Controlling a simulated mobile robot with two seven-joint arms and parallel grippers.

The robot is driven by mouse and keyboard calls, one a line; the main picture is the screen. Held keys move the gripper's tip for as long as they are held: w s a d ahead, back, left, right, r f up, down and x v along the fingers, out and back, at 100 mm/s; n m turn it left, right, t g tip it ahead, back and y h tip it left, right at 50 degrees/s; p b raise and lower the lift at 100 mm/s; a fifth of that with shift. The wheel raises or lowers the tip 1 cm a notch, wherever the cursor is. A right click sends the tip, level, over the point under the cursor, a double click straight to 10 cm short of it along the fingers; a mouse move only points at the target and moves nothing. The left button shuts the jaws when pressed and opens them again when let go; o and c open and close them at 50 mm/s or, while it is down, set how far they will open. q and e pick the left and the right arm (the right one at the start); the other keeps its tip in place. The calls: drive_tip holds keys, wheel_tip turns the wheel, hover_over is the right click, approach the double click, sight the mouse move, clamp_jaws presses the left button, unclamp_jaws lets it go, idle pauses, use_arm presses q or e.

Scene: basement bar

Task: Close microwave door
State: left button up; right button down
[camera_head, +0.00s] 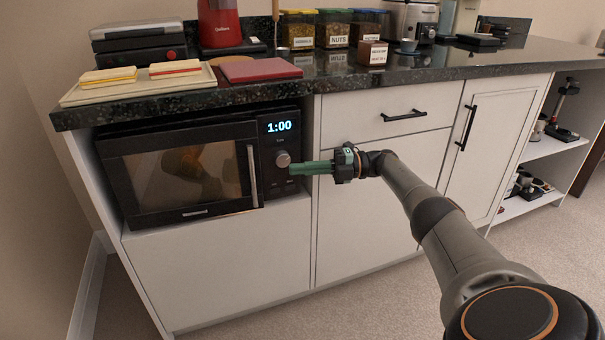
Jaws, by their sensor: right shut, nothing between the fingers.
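The black microwave (280,170) sits in an open bay of the white cabinet, under the countertop. Its door (130,183) has a dark window and a vertical silver handle (252,176) on its right side. The door looks flush or nearly flush with the front; I cannot tell whether it is fully latched. The display reads 1:00 above a round knob. My right gripper (294,169) is shut and empty, its green fingers pointing left at the control panel just below the knob. I cannot tell whether the fingertips touch the panel. My left gripper is not in view.
The dark countertop (420,72) above holds sandwiches on a tray (135,92), a red board (260,70), labelled jars (333,28) and appliances. A drawer handle (404,116) and a door handle (467,127) stick out to the right. The floor in front is clear.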

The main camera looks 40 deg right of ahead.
drive_tip(key=a+f+m+t+h+p, duration=0.1)
drive_tip(key=a+f+p, duration=0.2)
drive_tip(key=a, duration=0.4)
drive_tip(key=a+f+m+t+h+p, duration=0.1)
drive_tip(key=a+f+t+p, duration=0.15)
drive_tip(key=a, duration=0.35)
drive_tip(key=s+r+m+t+h+p, duration=0.3)
drive_tip(key=s+r+m+h+p, duration=0.3)
drive_tip(key=s+h, duration=0.45)
use_arm(q)
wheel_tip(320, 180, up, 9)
drive_tip(key=b, duration=0.2)
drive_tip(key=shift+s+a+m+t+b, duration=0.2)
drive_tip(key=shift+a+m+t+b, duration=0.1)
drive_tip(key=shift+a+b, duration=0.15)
use_arm(e)
drive_tip(key=w+d+m, duration=0.1)
drive_tip(key=w+d, duration=0.1)
drive_tip(key=w, duration=1)
drive_tip(key=shift+w+d, duration=0.15)
drive_tip(key=shift+w, duration=0.25)
drive_tip(key=shift+r+t, duration=0.1)
drive_tip(key=shift+t, duration=0.15)
